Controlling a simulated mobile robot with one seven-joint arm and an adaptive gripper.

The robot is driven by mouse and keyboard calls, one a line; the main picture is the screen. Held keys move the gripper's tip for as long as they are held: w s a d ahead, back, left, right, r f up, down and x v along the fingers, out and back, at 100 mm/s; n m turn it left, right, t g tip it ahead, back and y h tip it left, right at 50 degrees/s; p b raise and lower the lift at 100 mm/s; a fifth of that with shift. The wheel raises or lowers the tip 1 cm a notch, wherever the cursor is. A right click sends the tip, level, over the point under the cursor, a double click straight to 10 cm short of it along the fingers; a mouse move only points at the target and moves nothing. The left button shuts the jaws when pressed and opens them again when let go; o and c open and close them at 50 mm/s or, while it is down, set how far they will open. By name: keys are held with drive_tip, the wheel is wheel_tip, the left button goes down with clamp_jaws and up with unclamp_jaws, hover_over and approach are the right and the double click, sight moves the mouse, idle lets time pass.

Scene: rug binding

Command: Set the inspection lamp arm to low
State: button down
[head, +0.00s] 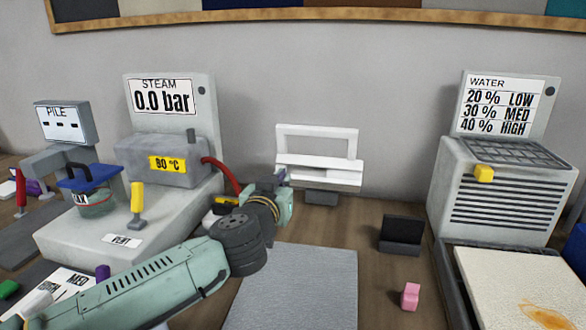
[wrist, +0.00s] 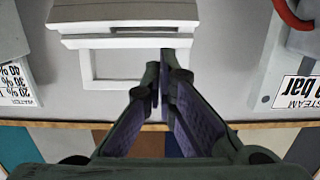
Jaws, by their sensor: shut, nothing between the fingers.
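The inspection lamp appears to be the white rectangular frame (head: 318,150) against the back wall. A wide white bar (head: 325,172) crosses its lower part, above a small dark base (head: 322,198). In the wrist view, which is upside down, the frame (wrist: 88,68) and the thick bar (wrist: 125,14) fill the upper middle. My gripper (head: 282,176) is just left of the frame in the head view. In the wrist view its fingertips (wrist: 164,72) are together and empty, overlapping one side of the frame. I cannot tell whether they touch it.
A steam unit (head: 165,160) with a red hose (head: 222,175) stands to the left. A water unit (head: 500,185) stands to the right. A dark stand (head: 402,233) and a pink block (head: 410,296) lie between. A grey mat (head: 300,285) in front is clear.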

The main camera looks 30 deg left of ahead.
sight(296, 163)
drive_tip(key=p+x, duration=0.3)
drive_tip(key=x, duration=0.7)
